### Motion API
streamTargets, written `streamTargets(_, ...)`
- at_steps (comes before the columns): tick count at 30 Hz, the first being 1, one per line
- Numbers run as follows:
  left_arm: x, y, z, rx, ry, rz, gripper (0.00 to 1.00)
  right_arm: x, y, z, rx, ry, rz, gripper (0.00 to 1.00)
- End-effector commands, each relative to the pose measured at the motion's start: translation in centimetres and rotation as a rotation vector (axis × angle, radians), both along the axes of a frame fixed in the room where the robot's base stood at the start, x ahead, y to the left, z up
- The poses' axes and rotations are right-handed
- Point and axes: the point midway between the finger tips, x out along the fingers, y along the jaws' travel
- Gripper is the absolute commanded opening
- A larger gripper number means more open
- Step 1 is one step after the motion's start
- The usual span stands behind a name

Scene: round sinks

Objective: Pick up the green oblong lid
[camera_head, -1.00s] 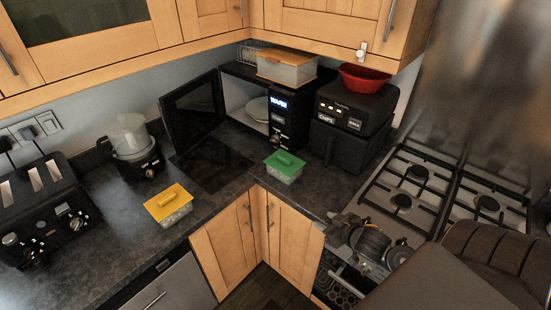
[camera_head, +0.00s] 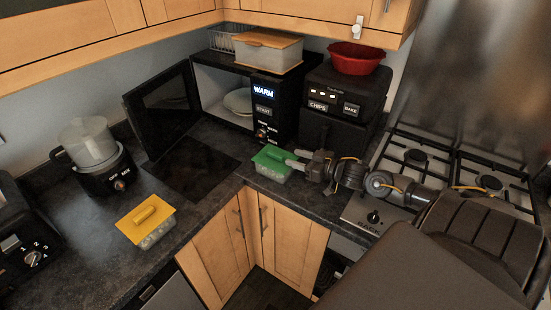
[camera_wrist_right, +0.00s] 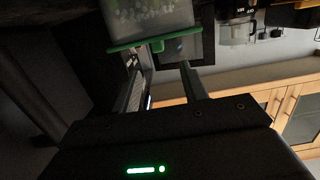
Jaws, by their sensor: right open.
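The green oblong lid (camera_head: 272,156) sits on a small clear container (camera_head: 270,173) on the dark counter, in front of the microwave. The lid has a raised handle along its top. My right gripper (camera_head: 291,158) reaches in from the right at lid height, its fingers apart and pointing at the lid. In the right wrist view the lid (camera_wrist_right: 125,45) appears upside down under its container (camera_wrist_right: 150,15). The two open fingertips (camera_wrist_right: 158,66) are on either side of the lid's handle, with nothing visibly gripped. Contact cannot be told. My left gripper is not in view.
A yellow-lidded container (camera_head: 147,222) stands on the left counter near a blender (camera_head: 93,155). The microwave (camera_head: 272,105) has its door open. An air fryer (camera_head: 345,90) with a red bowl (camera_head: 357,57) on top and a gas hob (camera_head: 415,155) are to the right.

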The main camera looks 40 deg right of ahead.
Motion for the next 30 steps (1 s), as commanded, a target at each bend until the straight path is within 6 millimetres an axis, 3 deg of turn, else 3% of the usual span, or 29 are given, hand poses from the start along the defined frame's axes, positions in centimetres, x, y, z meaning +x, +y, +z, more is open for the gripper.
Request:
streamTargets(3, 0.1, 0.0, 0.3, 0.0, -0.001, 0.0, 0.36, 1.2, 0.2, -0.1, 0.002, -0.001, -0.004, 0.44)
streamTargets(11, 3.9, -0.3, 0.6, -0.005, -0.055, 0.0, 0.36, 2.0, 0.5, -0.5, 0.0, 0.002, -0.005, 0.44)
streamTargets(14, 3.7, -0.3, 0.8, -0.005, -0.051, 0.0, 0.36, 2.2, 0.6, -0.4, 0.001, 0.001, -0.005, 0.44)
streamTargets(24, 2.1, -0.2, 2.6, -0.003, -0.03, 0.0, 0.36, 6.0, 1.8, -1.4, 0.001, -0.001, -0.008, 0.44)
streamTargets(30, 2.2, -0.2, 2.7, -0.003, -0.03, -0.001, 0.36, 6.7, 2.2, -1.8, 0.0, 0.001, -0.005, 0.44)
